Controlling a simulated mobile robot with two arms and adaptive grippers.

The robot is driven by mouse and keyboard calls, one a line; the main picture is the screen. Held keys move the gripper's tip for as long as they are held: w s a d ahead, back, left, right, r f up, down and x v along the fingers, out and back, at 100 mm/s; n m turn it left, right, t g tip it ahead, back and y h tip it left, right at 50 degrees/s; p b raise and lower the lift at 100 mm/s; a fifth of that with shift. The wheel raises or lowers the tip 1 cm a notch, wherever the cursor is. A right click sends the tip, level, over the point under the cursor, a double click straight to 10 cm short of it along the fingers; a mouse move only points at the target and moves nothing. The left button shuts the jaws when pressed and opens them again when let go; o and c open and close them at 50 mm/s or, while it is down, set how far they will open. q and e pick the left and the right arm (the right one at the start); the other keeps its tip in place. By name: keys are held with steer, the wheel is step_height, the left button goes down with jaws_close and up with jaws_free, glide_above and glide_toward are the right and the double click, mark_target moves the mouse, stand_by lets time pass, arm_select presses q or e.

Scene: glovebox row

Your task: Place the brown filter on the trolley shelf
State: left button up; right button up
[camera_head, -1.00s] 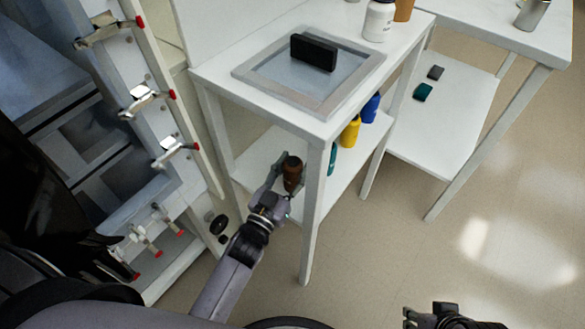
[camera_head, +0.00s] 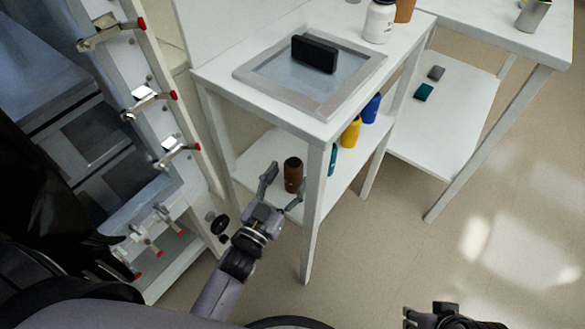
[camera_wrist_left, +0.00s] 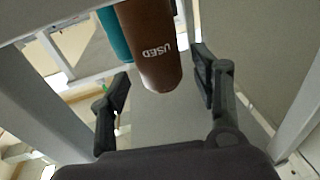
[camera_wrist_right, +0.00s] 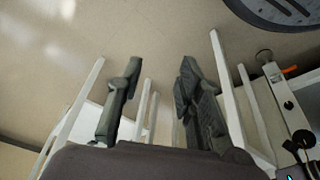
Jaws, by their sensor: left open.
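The brown filter (camera_head: 293,174) stands upright on the trolley's lower shelf (camera_head: 257,158), near its left front. It also shows in the left wrist view (camera_wrist_left: 153,45), marked "USED". My left gripper (camera_head: 281,187) is open just in front of it. In the left wrist view its fingers (camera_wrist_left: 160,85) are spread with the filter ahead between them, apart from both. My right gripper (camera_head: 437,314) is at the bottom right in the head view, far from the trolley. In the right wrist view its fingers (camera_wrist_right: 152,85) are apart and empty.
Teal (camera_head: 332,160), yellow (camera_head: 351,131) and blue (camera_head: 371,108) bottles stand on the same shelf behind the front leg (camera_head: 312,215). A black block (camera_head: 315,53) sits on the framed top. The glovebox front with clamps (camera_head: 150,103) is at left. The floor at right is clear.

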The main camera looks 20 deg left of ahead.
arm_select(q)
steer(key=v, duration=0.9)
steer(key=a+f+n+g+y, duration=0.2)
steer(key=a+f+g+y, duration=0.3)
steer(key=g, duration=0.3)
steer(key=s+f+m+g+h, duration=0.1)
steer(key=s+g, duration=0.6)
steer(key=s, duration=0.4)
steer(key=shift+s+d+f+m+g+p, duration=0.25)
steer(key=shift+s+d+m+g+p, duration=0.05)
steer(key=shift+d+m, duration=0.1)
arm_select(e)
steer(key=shift+x, duration=1.05)
steer(key=shift+a, duration=0.1)
